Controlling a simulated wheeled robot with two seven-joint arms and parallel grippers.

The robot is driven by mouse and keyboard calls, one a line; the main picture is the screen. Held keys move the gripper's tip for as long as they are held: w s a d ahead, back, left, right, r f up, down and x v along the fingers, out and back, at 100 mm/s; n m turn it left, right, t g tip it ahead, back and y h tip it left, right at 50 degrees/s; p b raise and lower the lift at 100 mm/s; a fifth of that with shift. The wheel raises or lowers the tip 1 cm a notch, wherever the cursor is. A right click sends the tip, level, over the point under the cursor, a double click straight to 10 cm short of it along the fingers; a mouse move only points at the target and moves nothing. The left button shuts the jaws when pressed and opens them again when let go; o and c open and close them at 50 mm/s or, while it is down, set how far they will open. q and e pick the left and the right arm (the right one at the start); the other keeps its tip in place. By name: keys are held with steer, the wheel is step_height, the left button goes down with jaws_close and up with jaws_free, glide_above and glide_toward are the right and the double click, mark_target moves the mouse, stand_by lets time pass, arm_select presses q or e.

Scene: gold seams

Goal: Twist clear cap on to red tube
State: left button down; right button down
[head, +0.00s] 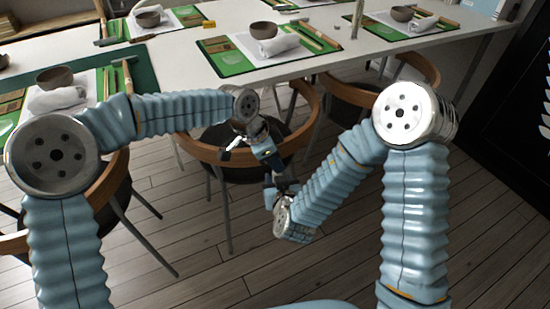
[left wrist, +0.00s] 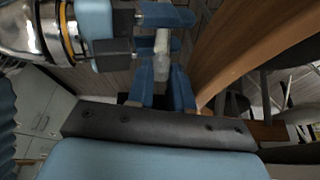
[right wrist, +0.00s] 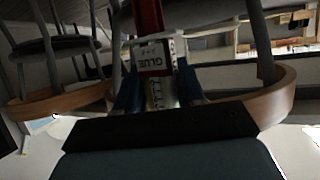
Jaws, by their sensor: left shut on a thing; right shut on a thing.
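The red tube (right wrist: 151,20) shows in the right wrist view with a white label reading GLUE upside down. My right gripper (right wrist: 158,95) is shut on it around its lower part. The clear cap (left wrist: 161,66) is a small translucent piece in the left wrist view, and my left gripper (left wrist: 162,88) is shut on it. In the head view my left gripper (head: 267,153) is just above my right gripper (head: 283,185), the two close together. A pale, narrow piece runs up from the cap toward the right gripper's fingers. I cannot tell whether cap and tube touch.
Both grippers are in the air in front of a wooden-backed chair (head: 205,153). The white table (head: 185,62) behind holds green mats (head: 228,66), bowls (head: 264,30) and cloths. Another chair (head: 420,68) stands to the right.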

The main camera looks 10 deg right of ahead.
arm_select(q)
steer(key=m, duration=0.2)
steer(key=m+g, duration=0.1)
steer(key=shift+w+f+m+g, duration=0.2)
steer(key=shift+m+g, duration=0.1)
steer(key=shift+m, duration=0.1)
steer(key=m+g, duration=0.1)
steer(key=m, duration=0.1)
steer(key=shift+r+m+y, duration=0.1)
steer(key=shift+m+y, duration=0.2)
steer(key=c, duration=1)
jaws_free()
steer(key=shift+r, duration=0.15)
steer(key=shift+r, duration=2.15)
